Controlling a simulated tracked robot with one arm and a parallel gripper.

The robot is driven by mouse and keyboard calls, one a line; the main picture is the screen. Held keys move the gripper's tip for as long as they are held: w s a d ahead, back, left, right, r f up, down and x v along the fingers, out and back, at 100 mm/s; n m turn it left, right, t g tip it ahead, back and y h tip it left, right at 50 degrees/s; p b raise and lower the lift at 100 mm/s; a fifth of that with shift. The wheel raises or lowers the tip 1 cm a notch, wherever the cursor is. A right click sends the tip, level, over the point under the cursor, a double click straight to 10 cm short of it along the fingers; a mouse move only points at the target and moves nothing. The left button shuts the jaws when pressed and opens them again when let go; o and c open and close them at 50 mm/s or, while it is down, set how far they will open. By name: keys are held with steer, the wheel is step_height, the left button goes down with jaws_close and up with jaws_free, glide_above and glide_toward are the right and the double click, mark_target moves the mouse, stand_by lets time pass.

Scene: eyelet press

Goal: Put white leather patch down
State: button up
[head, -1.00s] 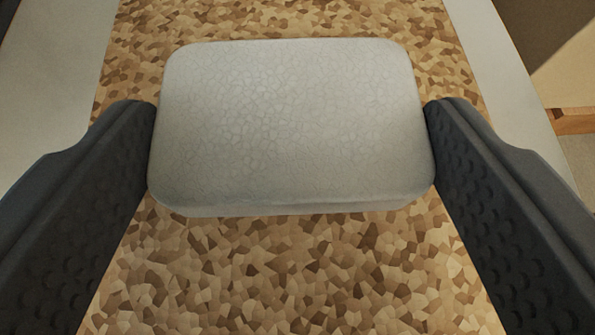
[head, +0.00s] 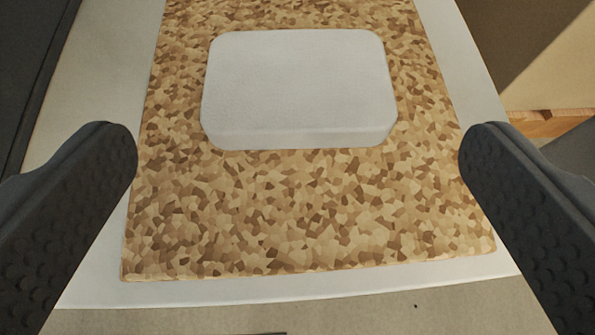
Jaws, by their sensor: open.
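The white leather patch (head: 298,85) is a rounded rectangle. It lies flat on a brown mottled cork-like mat (head: 300,220), toward the mat's far part. My gripper (head: 298,155) is open, with one dark studded finger on each side of the picture. The fingers are apart from the patch, with a clear gap to its left and right edges, and nothing is between them in their grip.
The mat lies on a white surface (head: 200,292) that shows as a border around it. A grey area (head: 430,305) lies in front of its near edge. A dark shape stands at the far left, and a tan surface (head: 550,75) is at the upper right.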

steer(key=p+v, duration=0.1)
steer(key=v, duration=0.6)
steer(key=shift+s+r, duration=0.15)
steer(key=shift+s, duration=0.1)
